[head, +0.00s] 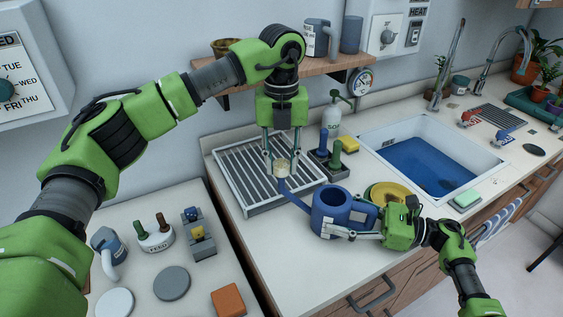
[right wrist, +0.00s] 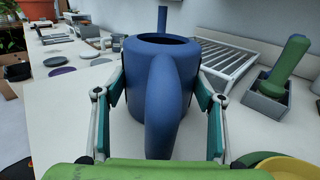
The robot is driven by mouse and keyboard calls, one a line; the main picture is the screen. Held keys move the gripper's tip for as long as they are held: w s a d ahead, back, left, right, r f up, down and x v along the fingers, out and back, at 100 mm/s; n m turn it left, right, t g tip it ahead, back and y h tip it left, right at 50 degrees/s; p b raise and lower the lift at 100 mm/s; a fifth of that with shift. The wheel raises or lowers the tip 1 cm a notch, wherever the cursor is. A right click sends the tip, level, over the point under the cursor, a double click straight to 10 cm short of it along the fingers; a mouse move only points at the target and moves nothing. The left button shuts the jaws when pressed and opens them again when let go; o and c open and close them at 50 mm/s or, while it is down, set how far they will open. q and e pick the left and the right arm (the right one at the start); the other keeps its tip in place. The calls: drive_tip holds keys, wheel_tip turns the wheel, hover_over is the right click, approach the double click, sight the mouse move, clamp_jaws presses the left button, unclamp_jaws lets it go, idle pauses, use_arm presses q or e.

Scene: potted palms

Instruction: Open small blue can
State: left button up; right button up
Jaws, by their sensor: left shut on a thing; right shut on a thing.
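The small blue can (head: 324,213) has an open round top, a thin spout and a thick handle. It is at the counter's front edge, upright; I cannot tell whether it touches the counter. My right gripper (head: 345,228) is shut on its body from the right. In the right wrist view the can (right wrist: 133,85) sits between both fingers, its handle towards the camera. My left gripper (head: 281,160) points down and is shut on a small pale cap (head: 283,169) at the spout's tip. Whether cap and spout still touch is unclear.
A drying rack (head: 243,180) lies behind the spout. A yellow dish (head: 388,192) is beside my right gripper. The sink (head: 487,157) is further right.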

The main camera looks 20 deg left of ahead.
sight(282, 164)
use_arm(q)
drive_tip(key=shift+r, duration=0.15)
drive_tip(key=shift+r, duration=1.9)
use_arm(e)
drive_tip(key=o, duration=2.3)
drive_tip(key=shift+d, duration=0.1)
drive_tip(key=d, duration=1.1)
drive_tip(key=shift+d, duration=0.4)
use_arm(q)
drive_tip(key=shift+f, duration=0.1)
use_arm(e)
drive_tip(key=shift+d, duration=0.1)
